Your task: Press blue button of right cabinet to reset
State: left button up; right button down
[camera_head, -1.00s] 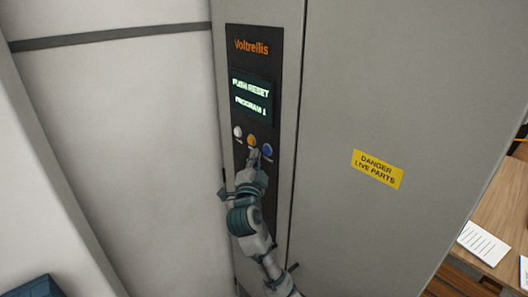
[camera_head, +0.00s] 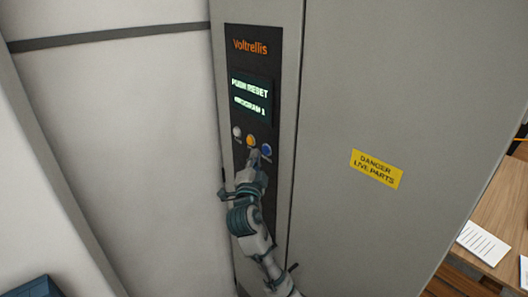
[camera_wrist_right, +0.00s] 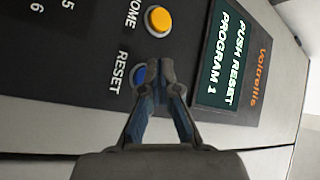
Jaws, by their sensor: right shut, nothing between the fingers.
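The blue button (camera_head: 266,150) is the rightmost of three buttons in a row on the black panel (camera_head: 286,62) of the grey cabinet. In the right wrist view the blue button (camera_wrist_right: 139,76), labelled RESET, is partly hidden behind the fingers. My right gripper (camera_head: 255,156) is shut and empty, with its fingertips (camera_wrist_right: 160,68) just beside the blue button and below the orange button. I cannot tell whether the fingertips touch the panel. The screen (camera_head: 250,97) reads PUSH RESET, PROGRAM 1. My left gripper is not in view.
The orange button (camera_head: 251,141), labelled HOME, and a white button (camera_head: 237,132) sit to the left of the blue one. A yellow danger label (camera_head: 376,169) is on the cabinet side. A wooden desk (camera_head: 506,205) with papers stands at the right.

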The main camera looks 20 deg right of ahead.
jog(key=shift+d, duration=0.2)
jog(key=shift+d+r, duration=0.1)
jog(key=shift+d, duration=0.15)
jog(key=shift+w+d, duration=0.15)
jog(key=shift+d, duration=0.2)
dwell(0.6)
jog(key=shift+a, duration=0.1)
jog(key=shift+s+a+b, duration=0.25)
jog(key=shift+a+b, duration=0.25)
jog(key=shift+a, duration=0.1)
jog(key=a, duration=0.1)
jog(key=s+a+b, duration=0.1)
jog(key=a, duration=0.3)
jog(key=shift+s, duration=0.35)
